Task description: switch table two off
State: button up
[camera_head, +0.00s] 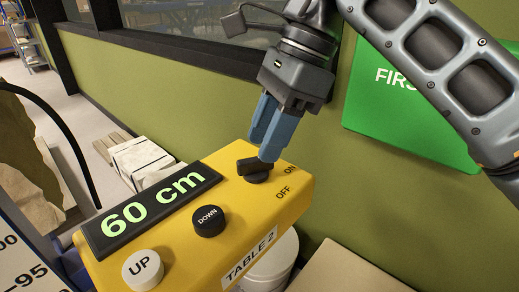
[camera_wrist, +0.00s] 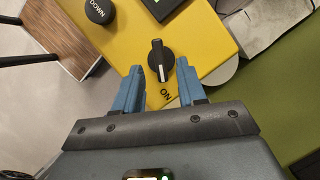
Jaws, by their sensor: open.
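The yellow control box (camera_head: 238,208), labelled TABLE 2, carries a black rotary knob (camera_head: 254,174) at its right end, beside printed ON and OFF. My gripper (camera_head: 262,148) is open and points down just over the knob; one blue finger covers part of it. In the wrist view the knob (camera_wrist: 161,64) sits between and slightly beyond the two fingertips, with gaps on both sides. OFF is not visible there. The display (camera_head: 150,212) is lit, reading 60 cm.
The DOWN button (camera_head: 208,221) and UP button (camera_head: 143,269) are on the same box, left of the knob. A green sign (camera_head: 415,110) hangs on the wall behind my arm. A white bucket (camera_head: 272,262) stands below the box. Pale blocks (camera_head: 140,160) lie behind.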

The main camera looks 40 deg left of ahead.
aim_at(256, 167)
jog(key=shift+x, duration=1.5)
grip_shut()
